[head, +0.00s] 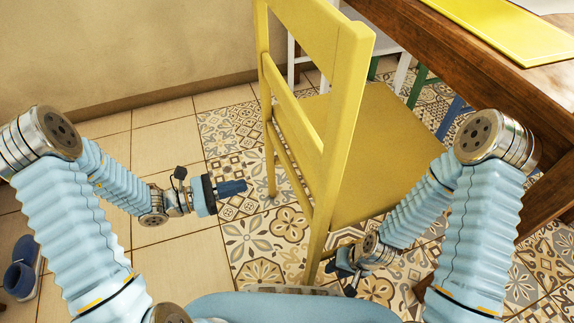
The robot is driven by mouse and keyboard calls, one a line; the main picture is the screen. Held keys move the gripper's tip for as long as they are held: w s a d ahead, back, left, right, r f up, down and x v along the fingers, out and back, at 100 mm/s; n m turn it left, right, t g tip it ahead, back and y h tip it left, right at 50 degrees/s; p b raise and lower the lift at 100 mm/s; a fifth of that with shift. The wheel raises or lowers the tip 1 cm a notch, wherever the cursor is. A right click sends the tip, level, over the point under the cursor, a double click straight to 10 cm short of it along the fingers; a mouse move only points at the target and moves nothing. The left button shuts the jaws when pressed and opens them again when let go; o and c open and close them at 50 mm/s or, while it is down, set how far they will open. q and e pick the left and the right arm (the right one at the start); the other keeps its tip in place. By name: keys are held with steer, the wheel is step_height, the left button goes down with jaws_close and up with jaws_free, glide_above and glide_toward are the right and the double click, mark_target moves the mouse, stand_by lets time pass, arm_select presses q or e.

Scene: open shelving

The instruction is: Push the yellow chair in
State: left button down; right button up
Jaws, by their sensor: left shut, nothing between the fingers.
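The yellow chair (378,150) stands upright with its back towards me. Its seat points right, towards the brown wooden table (470,62), and part of it lies close to the table's edge. My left gripper (232,187) is shut and empty, to the left of the chair's back and apart from it. My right gripper (345,272) is low beside the chair's near rear leg, below the seat. Its fingers are small and partly hidden, so I cannot tell whether they are open or touching the leg.
A yellow placemat-like panel (505,28) lies on the table. White, green (421,84) and blue (452,115) legs of other seats show under it. A wall (120,45) runs along the back left. Tiled floor (165,120) is clear at left. Blue shoes (22,275) lie far left.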

mark_target(287, 171)
arm_select(q)
steer(key=x, duration=0.3)
steer(key=b+x, duration=0.1)
steer(key=x, duration=0.7)
steer(key=shift+w+a+r, duration=0.15)
steer(key=shift+w+r, duration=0.1)
